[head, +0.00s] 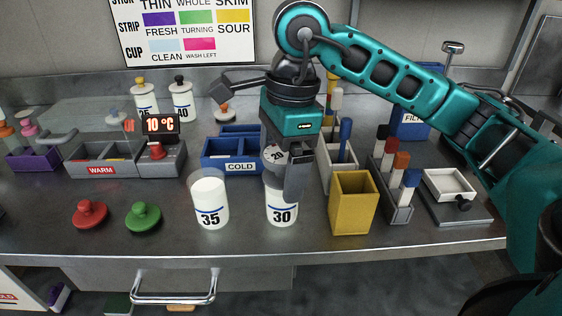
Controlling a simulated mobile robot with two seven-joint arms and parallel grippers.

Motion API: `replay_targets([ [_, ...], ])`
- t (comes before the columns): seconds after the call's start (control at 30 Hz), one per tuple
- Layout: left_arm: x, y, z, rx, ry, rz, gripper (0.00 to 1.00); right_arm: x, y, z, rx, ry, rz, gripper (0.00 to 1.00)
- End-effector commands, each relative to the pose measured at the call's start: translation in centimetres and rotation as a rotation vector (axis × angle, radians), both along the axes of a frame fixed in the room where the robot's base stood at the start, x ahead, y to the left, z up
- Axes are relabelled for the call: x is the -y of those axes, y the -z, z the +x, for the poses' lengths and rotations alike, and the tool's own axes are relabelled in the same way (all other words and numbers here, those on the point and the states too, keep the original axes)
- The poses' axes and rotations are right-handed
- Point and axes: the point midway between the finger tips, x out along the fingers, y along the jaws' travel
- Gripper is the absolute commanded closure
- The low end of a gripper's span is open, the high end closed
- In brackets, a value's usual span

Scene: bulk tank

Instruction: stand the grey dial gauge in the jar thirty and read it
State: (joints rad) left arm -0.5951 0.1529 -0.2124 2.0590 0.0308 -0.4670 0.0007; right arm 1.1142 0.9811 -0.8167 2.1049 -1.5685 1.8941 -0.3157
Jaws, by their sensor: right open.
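Jar thirty (281,212) is a clear jar of white liquid with a blue line and the number 30, upright near the front of the steel bench. My right gripper (286,182) points down over it from above, open, and its dark fingers overlap the jar's rim. My left gripper is not in view.
Jar 35 (209,203) stands close left of jar thirty, and a yellow box (353,204) close right. A blue COLD box (231,155) lies behind. Red (90,214) and green (143,217) lids lie at the left front. Bare bench lies between the green lid and jar 35.

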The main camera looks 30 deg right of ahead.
Motion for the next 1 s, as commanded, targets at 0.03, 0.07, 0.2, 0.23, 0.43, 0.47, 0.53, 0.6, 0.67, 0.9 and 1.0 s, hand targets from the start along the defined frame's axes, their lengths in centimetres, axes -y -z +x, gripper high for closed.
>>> replay_targets([
  [0.03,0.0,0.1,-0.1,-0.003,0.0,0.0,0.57,0.0,0.0,0.0,0.0,0.0,0.0,0.06],
  [0.07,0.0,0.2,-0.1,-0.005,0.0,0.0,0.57,0.0,0.0,0.0,0.0,0.0,0.0,0.06],
  [0.2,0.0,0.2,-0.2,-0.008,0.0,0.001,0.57,0.0,-0.4,0.0,0.001,0.0,0.0,0.06],
  [0.23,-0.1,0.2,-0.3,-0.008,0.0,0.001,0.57,0.1,-0.6,0.0,0.001,0.0,0.001,0.06],
  [0.43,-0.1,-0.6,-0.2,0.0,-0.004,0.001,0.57,0.4,-4.2,0.0,0.005,0.001,0.001,0.06],
  [0.47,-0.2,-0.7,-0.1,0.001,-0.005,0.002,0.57,0.5,-4.9,0.0,0.005,0.001,0.002,0.06],
  [0.53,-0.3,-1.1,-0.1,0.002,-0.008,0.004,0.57,0.7,-6.8,-0.1,0.006,0.0,0.001,0.06],
  [0.6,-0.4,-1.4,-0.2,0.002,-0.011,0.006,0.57,0.9,-8.4,-0.1,0.006,0.001,0.001,0.06],
  [0.67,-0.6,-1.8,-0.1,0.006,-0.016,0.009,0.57,1.1,-9.6,-0.2,0.005,0.002,-0.001,0.06],
  [0.9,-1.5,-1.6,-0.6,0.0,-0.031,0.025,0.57,1.4,-12.4,-0.3,0.002,0.0,0.0,0.06],
  [1.0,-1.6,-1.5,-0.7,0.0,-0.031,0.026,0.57,1.5,-12.8,-0.3,0.0,0.0,0.0,0.06],
])
